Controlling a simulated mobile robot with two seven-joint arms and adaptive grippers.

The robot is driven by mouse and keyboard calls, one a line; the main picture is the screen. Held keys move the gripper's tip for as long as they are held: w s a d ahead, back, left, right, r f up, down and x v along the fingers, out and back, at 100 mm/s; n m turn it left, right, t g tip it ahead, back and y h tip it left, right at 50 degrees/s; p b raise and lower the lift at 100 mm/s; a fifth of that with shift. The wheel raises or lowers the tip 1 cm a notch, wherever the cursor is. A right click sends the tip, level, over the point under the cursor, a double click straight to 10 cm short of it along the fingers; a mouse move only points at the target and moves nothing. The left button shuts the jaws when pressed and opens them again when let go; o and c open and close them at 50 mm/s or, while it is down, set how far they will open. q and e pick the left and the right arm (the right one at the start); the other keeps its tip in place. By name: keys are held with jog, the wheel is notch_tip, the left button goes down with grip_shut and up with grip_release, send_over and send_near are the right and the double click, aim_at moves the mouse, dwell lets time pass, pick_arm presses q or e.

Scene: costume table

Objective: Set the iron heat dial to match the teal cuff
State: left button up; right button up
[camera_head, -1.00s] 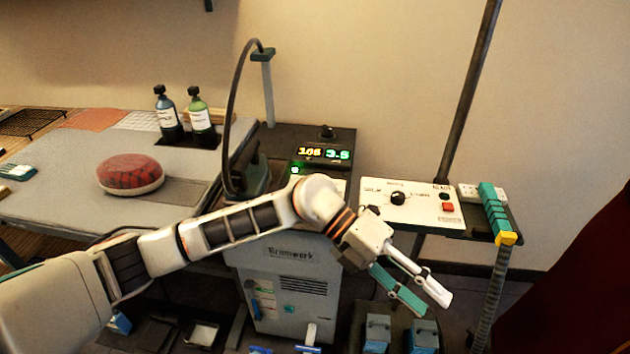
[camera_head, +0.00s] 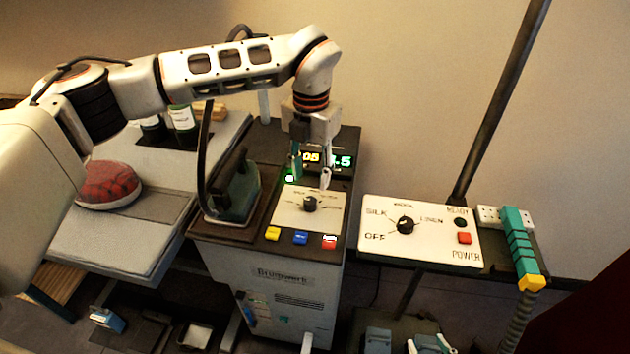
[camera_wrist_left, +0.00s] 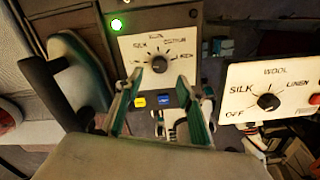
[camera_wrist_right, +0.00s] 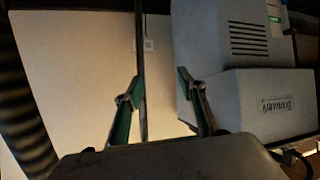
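A dark dial (camera_head: 310,203) with small labels sits on a pale plate on top of the grey console; it also shows in the left wrist view (camera_wrist_left: 159,64). A second dark dial (camera_head: 406,225) is on a white panel marked SILK, LINEN, OFF and POWER. I cannot read either pointer surely. The iron (camera_head: 238,200) stands left of the first dial. I see no sure teal cuff; a teal ribbed piece (camera_head: 518,240) is at the far right. My left gripper (camera_head: 311,180) is open just above the first dial, apparently not touching. My right gripper (camera_wrist_right: 165,105) is open and empty.
Yellow, blue and red buttons (camera_head: 301,238) line the console's front edge. A lit display (camera_head: 325,159) is behind the left gripper. A red cushion (camera_head: 108,186) and bottles (camera_head: 183,124) are on the left board. A dark pole (camera_head: 500,100) rises behind the white panel.

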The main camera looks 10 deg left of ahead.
aim_at(311, 200)
pick_arm(q)
jog(key=shift+w+f, duration=0.2)
jog(key=shift+f, duration=0.1)
jog(key=f, duration=0.1)
jog(key=s+f, duration=0.1)
jog(key=f, duration=0.1)
jog(key=shift+f, duration=0.1)
jog(key=shift+w+f, duration=0.2)
jog(key=shift+f, duration=1.7)
pick_arm(e)
jog(key=shift+s, duration=0.5)
pick_arm(q)
grip_shut()
